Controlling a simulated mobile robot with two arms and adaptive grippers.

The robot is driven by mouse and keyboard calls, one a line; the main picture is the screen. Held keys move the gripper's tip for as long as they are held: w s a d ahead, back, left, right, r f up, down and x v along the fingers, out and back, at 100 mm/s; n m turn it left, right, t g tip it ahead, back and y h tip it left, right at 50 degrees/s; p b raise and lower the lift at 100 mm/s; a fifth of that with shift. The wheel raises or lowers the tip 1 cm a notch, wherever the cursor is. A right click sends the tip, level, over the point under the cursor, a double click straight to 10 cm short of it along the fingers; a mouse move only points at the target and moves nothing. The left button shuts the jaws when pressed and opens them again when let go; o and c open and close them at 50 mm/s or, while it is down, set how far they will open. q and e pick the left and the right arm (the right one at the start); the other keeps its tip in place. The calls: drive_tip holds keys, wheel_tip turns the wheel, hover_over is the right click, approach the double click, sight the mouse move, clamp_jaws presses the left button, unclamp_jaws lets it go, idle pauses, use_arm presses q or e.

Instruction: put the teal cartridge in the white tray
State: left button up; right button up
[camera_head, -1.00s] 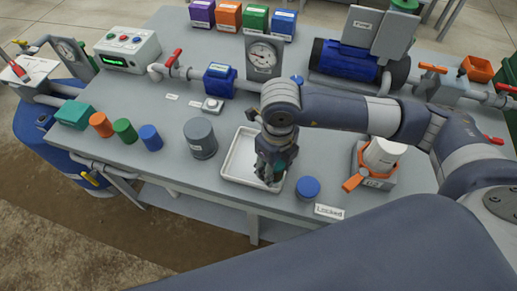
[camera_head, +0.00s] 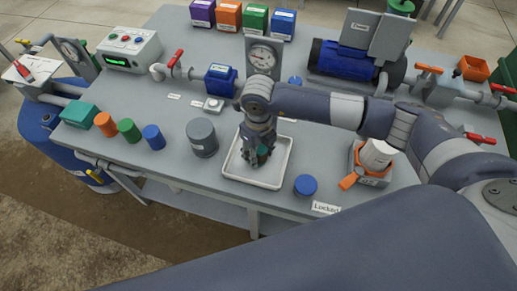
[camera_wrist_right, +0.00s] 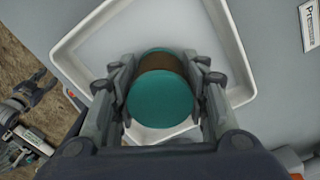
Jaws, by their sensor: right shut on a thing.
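My right gripper (camera_head: 262,156) is shut on the teal cartridge (camera_wrist_right: 161,98), a teal cylinder with a brown band, held between the two fingers in the wrist view. In the head view only a bit of teal shows between the fingers. The white tray (camera_head: 276,180), shallow and square with a raised rim, lies beneath the gripper near the table's front edge. The cartridge is over the tray's inside; I cannot tell whether it touches the floor. A dark, jaw-like part at the left of the wrist view may be my left gripper (camera_wrist_right: 32,92); its state is unclear.
A grey cylinder (camera_head: 202,138) stands left of the tray, and a blue round cap (camera_head: 305,186) close to its right. Orange (camera_head: 105,124), green (camera_head: 128,130) and blue (camera_head: 153,137) cylinders stand further left. A white container (camera_head: 377,153) on an orange-trimmed base stands right.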

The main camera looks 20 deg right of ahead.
drive_tip(key=shift+f, duration=0.25)
drive_tip(key=o, duration=1.1)
drive_tip(key=shift+r, duration=0.1)
drive_tip(key=shift+r, duration=0.2)
wheel_tip(320, 180, up, 12)
drive_tip(key=shift+b, duration=0.85)
drive_tip(key=shift+f, duration=0.1)
